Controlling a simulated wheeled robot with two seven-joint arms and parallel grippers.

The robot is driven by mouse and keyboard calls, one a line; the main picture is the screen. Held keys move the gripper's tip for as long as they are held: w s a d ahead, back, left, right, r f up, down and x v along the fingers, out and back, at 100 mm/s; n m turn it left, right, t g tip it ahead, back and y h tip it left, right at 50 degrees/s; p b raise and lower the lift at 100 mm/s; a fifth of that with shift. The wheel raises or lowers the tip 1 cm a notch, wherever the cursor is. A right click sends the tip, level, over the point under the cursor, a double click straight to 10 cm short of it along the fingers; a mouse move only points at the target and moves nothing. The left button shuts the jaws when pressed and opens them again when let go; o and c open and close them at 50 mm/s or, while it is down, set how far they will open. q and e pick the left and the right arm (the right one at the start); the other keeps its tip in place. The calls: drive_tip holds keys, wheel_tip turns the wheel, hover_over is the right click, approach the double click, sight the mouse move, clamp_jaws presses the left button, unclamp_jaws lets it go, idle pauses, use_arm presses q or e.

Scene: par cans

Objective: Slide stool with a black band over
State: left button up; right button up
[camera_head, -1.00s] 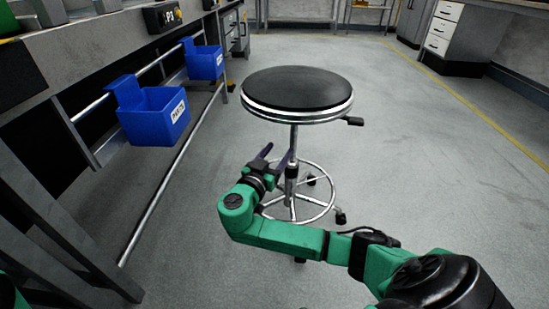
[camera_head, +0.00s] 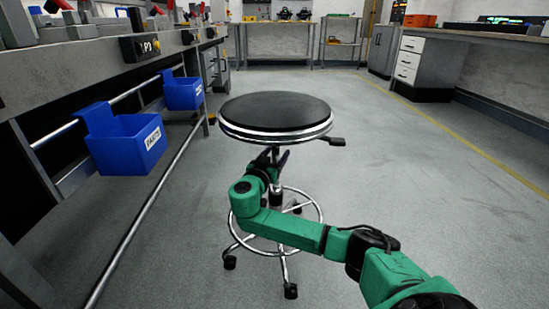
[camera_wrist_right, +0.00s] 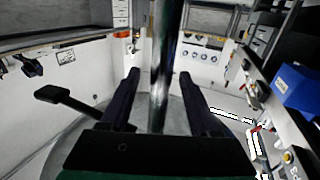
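The stool (camera_head: 275,111) has a round black seat with chrome and dark bands around its rim. It stands upright on the floor, with a chrome post, foot ring (camera_head: 318,208) and wheeled base. My right gripper (camera_head: 270,158) is at the post, just under the seat. In the right wrist view the post (camera_wrist_right: 165,55) stands between the two dark fingers of my right gripper (camera_wrist_right: 158,82), with a gap visible on each side, so the gripper is open around it. The seat hides part of the fingers in the head view. My left gripper is not in view.
A workbench (camera_head: 70,57) with blue bins (camera_head: 125,143) and a low rail (camera_head: 150,218) runs along the left. A drawer cabinet (camera_head: 428,66) and counter stand at the right. Grey floor (camera_head: 430,190) is clear right of the stool.

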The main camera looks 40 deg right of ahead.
clamp_jaws()
idle(1.3)
